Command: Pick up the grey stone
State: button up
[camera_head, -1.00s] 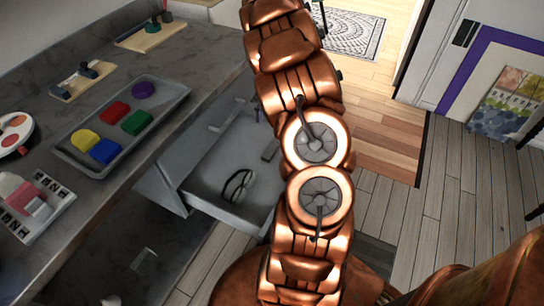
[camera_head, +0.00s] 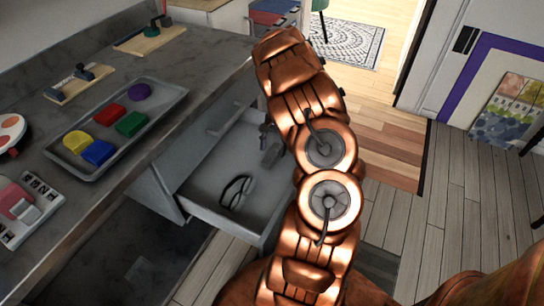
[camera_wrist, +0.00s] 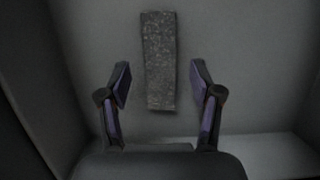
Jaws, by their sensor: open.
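The grey stone (camera_wrist: 160,45) is a long, speckled, rectangular bar lying on the pale drawer floor in the wrist view. My gripper (camera_wrist: 159,72) is open, with one finger to each side of the stone's outline and a gap on both sides; contact is not visible. In the head view the stone (camera_head: 272,155) looks like a small dark grey bar at the back right of the open drawer (camera_head: 205,185). My arm hides part of that area, and the gripper is mostly hidden there.
Black-framed glasses (camera_head: 236,192) lie in the same drawer, left of the stone. The drawer walls rise close around. The grey counter (camera_head: 190,75) above carries a tray (camera_head: 75,170) with several coloured blocks. Wooden floor is open at right.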

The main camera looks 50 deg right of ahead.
jog(key=shift+s+a+f, duration=0.1)
jog(key=shift+a+f, duration=0.1)
jog(key=shift+f, duration=0.5)
jog(key=shift+c, duration=0.2)
grip_shut()
